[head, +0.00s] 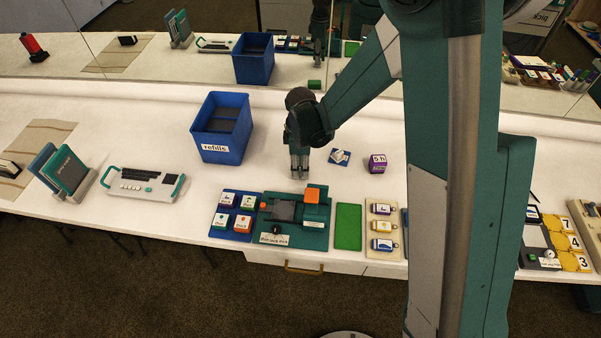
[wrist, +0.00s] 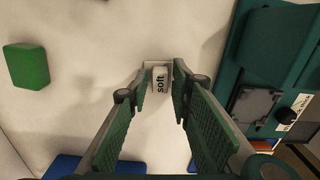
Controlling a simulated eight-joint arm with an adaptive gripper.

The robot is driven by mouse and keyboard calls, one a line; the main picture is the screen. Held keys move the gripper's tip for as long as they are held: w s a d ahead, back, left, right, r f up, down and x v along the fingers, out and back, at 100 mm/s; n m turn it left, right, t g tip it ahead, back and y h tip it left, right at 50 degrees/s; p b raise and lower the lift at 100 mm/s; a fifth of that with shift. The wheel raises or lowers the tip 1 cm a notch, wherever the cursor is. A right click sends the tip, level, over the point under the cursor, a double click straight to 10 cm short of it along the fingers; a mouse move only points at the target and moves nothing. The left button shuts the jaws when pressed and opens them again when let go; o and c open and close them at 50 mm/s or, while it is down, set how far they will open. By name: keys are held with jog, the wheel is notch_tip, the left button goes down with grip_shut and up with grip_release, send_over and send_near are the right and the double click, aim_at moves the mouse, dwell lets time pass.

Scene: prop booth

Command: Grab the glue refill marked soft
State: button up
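The glue refill marked soft (wrist: 160,80) is a small pale block with dark lettering, seen in the wrist view between the ends of my two fingers. My gripper (wrist: 162,84) is open, with a finger on each side of the refill and narrow gaps showing. In the head view my gripper (head: 300,172) points down at the white table behind the teal dock. The refill cannot be made out there. I cannot tell how deep the fingers reach around it.
A blue refills bin (head: 209,147) stands behind left. The teal dock (head: 295,235), a blue tray of several labelled blocks (head: 216,232) and a green pad (head: 348,228) lie in front. A purple cube (head: 377,163) stands right. A green block (wrist: 27,66) shows in the wrist view.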

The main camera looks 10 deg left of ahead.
jog(key=c, duration=0.5)
jog(key=shift+r+p, duration=0.75)
jog(key=shift+r, duration=4.25)
